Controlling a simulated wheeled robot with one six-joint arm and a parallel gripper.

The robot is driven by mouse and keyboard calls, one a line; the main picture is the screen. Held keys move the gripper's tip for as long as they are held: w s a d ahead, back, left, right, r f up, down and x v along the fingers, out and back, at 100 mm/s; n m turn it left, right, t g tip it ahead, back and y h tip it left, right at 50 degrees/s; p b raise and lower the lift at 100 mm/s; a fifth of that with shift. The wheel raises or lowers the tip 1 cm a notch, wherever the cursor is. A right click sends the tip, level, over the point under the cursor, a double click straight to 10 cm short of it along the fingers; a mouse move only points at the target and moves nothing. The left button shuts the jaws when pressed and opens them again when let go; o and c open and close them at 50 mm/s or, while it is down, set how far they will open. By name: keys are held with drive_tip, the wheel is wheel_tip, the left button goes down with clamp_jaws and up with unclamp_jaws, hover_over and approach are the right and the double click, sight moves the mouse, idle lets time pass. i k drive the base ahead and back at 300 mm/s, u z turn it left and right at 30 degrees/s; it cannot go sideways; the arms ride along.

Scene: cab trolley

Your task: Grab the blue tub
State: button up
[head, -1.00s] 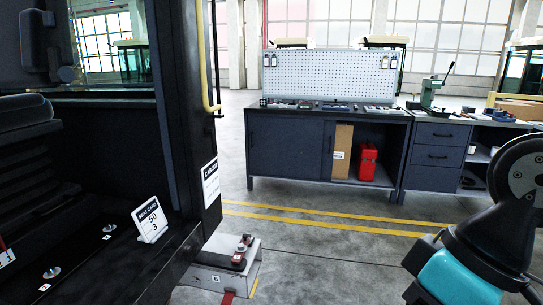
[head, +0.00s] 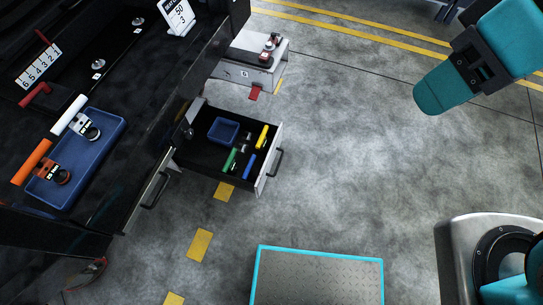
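A small blue open tub (head: 224,130) sits in the back left part of an open drawer (head: 262,190) with dark lining. Its inside looks empty. Parts of my arm show at the upper right, far from the drawer. I cannot make out my gripper's fingers in this view.
The drawer also holds green (head: 229,161), yellow (head: 262,138) and blue (head: 249,166) items. A grey box (head: 252,66) with a red tab stands behind it. A teal-edged platform (head: 318,280) lies in front. Grey floor right of the drawer is clear.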

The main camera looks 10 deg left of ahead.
sight(224, 132)
drive_tip(key=z, duration=0.85)
drive_tip(key=i, duration=1.3)
drive_tip(key=u, duration=3)
drive_tip(key=i, duration=0.5)
drive_tip(key=u, duration=0.05)
